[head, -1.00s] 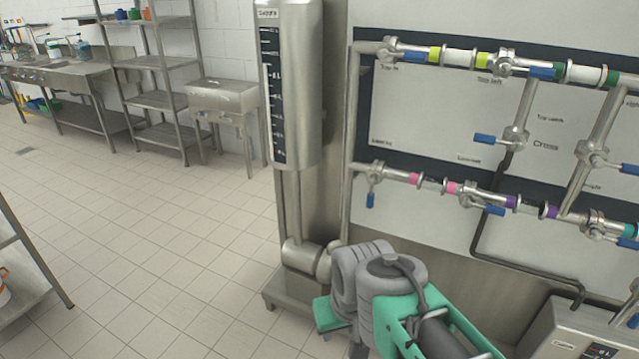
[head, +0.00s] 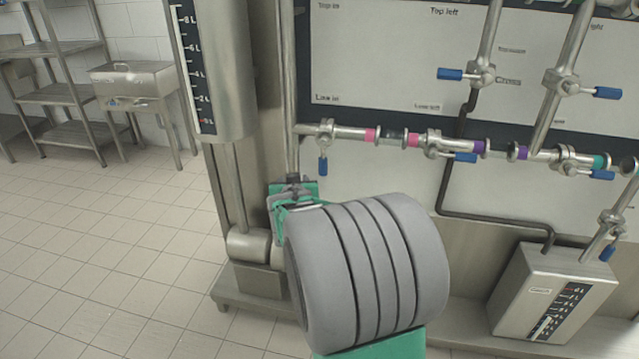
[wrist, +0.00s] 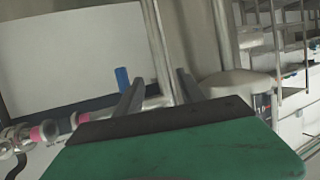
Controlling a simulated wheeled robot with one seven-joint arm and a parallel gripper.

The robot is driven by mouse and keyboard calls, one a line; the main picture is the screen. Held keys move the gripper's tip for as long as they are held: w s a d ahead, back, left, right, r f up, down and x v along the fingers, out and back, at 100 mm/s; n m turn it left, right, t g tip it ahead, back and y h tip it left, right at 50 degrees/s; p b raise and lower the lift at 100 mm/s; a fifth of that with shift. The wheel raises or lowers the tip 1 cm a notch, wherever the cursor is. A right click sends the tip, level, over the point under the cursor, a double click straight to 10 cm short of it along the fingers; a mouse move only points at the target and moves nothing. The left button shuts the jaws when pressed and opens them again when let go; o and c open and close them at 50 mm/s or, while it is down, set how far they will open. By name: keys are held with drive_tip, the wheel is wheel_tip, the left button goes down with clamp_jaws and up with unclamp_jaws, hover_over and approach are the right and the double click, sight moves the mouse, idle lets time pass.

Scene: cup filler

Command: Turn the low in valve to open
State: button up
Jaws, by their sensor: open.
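The low in valve (head: 325,131) sits at the left end of the lower pipe row, just below the "Low in" label. Its blue handle (head: 323,165) hangs straight down, across the pipe. My gripper (head: 293,182) is below and left of the valve, close to the handle and apart from it. In the wrist view my open fingers (wrist: 160,77) point towards the pipes with nothing held. The blue handle (wrist: 122,78) shows there beside the left finger tip, outside the gap. A vertical pipe (wrist: 160,45) appears between the fingers.
The tall steel level cylinder (head: 217,70) stands left of the pipes. Other blue-handled valves, such as the low left one (head: 459,157), sit further right. A steel box with a scale (head: 555,290) is at lower right. The tiled floor (head: 100,260) is clear.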

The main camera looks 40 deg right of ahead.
sight(323, 159)
drive_tip(key=d+h, duration=0.1)
drive_tip(key=d, duration=0.2)
drive_tip(key=d+f+t+h+b, duration=0.1)
drive_tip(key=d, duration=0.2)
drive_tip(key=d+m+h+b, duration=0.1)
drive_tip(key=d, duration=0.3)
drive_tip(key=shift+s+f+t+h, duration=0.2)
drive_tip(key=shift+f+t+h, duration=0.15)
drive_tip(key=shift+t+h, duration=0.05)
drive_tip(key=x, duration=0.7)
drive_tip(key=shift+w+d+r, duration=0.15)
drive_tip(key=shift+w+r, duration=0.1)
drive_tip(key=shift+r, duration=0.1)
drive_tip(key=shift+c, duration=0.6)
clamp_jaws()
